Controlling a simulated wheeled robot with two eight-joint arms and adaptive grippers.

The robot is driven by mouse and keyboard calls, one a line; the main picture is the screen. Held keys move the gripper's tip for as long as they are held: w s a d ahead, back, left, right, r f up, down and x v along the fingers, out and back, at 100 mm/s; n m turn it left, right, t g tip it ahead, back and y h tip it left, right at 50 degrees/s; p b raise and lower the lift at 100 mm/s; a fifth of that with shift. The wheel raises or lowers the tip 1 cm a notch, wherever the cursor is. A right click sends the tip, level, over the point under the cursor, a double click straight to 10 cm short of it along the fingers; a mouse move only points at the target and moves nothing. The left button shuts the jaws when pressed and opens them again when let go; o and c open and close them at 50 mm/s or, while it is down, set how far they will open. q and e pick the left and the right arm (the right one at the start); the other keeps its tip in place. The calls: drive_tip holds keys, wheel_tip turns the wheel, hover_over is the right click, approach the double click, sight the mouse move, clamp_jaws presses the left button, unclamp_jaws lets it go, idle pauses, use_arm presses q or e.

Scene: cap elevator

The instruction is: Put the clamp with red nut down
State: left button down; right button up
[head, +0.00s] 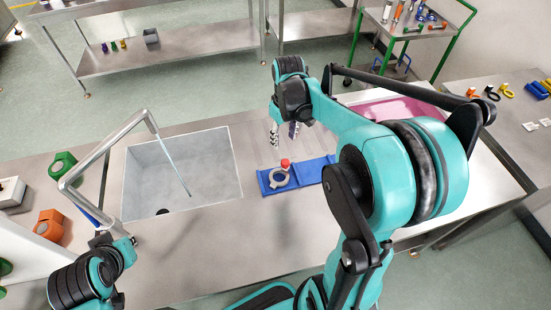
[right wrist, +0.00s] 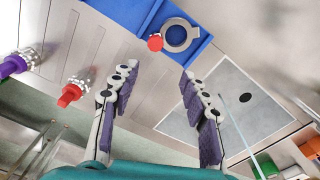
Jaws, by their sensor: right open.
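The clamp with the red nut is a grey metal ring clamp (head: 279,177) with a red nut (head: 285,163). It rests in the left part of a blue tray (head: 309,172) on the steel bench, right of the sink. In the right wrist view the clamp (right wrist: 178,36) lies at the tray's corner, its red nut (right wrist: 155,43) at the edge. My right gripper (head: 284,132) is open and empty, behind the tray in the head view and apart from the clamp; its purple-padded fingers (right wrist: 163,92) are spread. My left gripper (head: 113,232) is at lower left, its fingers unclear.
A sink (head: 180,172) with a tall bent tap (head: 110,140) lies left of the tray. Red-knobbed (right wrist: 72,93) and purple-knobbed (right wrist: 18,63) metal fittings show in the right wrist view. A pink tray (head: 405,108) is at the right. Bare bench lies in front of the blue tray.

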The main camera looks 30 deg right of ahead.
drive_tip(key=s+a+r+m+t, duration=0.1)
drive_tip(key=s+a+r+t, duration=0.2)
drive_tip(key=s+a, duration=0.9)
drive_tip(key=a+t, duration=0.1)
drive_tip(key=t, duration=0.2)
drive_tip(key=shift+s+r+m+t, duration=0.15)
drive_tip(key=shift+s+m+t, duration=0.15)
drive_tip(key=shift+s, duration=0.1)
wheel_tip(320, 180, down, 10)
drive_tip(key=b, duration=0.9)
drive_tip(key=shift+r+b, duration=0.15)
drive_tip(key=shift+b, duration=0.2)
